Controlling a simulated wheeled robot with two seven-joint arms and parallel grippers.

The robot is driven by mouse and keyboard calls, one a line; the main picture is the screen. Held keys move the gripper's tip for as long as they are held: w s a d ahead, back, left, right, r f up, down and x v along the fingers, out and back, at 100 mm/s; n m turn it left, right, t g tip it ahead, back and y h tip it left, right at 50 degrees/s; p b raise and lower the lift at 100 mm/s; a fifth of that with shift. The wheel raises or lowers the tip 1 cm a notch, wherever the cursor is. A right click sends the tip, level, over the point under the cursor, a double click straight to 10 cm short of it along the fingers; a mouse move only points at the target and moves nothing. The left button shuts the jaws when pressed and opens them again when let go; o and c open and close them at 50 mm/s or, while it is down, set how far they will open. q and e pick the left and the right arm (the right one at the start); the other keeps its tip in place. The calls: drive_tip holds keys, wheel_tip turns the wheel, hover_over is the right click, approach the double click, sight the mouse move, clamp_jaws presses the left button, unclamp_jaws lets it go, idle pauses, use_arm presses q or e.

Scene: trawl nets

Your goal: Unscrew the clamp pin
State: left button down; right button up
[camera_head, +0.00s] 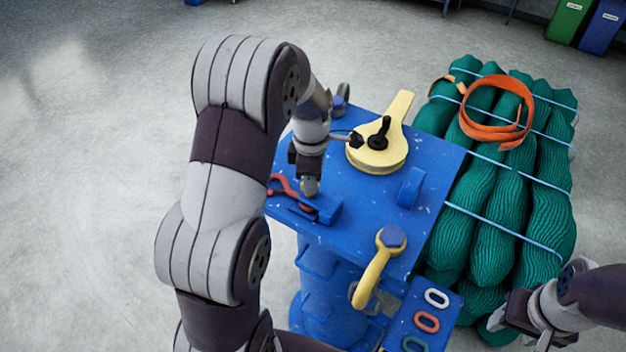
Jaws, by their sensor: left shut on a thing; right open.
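My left gripper (308,178) reaches down over the left side of the blue stand (345,215). It is shut on a small part with a brass-coloured end (311,188), mostly hidden by the jaws. I cannot tell whether this part is the clamp pin. A red-handled piece (281,187) and a blue block (322,211) sit just beside and below the jaws. A round yellow plate with a handle (399,108) lies on the stand, with a black knob (380,132) upright on it. My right gripper (512,318) is open at the lower right, apart from the stand.
A bundle of green nets (490,190) lies right of the stand, with an orange strap (500,138) on top. A blue tray (452,313) holds coloured links. Open floor lies left.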

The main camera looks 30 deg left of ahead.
use_arm(q)
drive_tip(key=shift+s+f+n, duration=0.15)
drive_tip(key=shift+f+n, duration=0.15)
drive_tip(key=shift+n, duration=0.3)
use_arm(e)
drive_tip(key=shift+f, duration=0.1)
use_arm(q)
drive_tip(key=c, duration=1.3)
unclamp_jaws()
drive_tip(key=shift+o, duration=0.6)
drive_tip(key=shift+a, duration=0.1)
drive_tip(key=shift+a+r, duration=0.1)
drive_tip(key=shift+a, duration=0.05)
use_arm(e)
drive_tip(key=shift+a, duration=0.3)
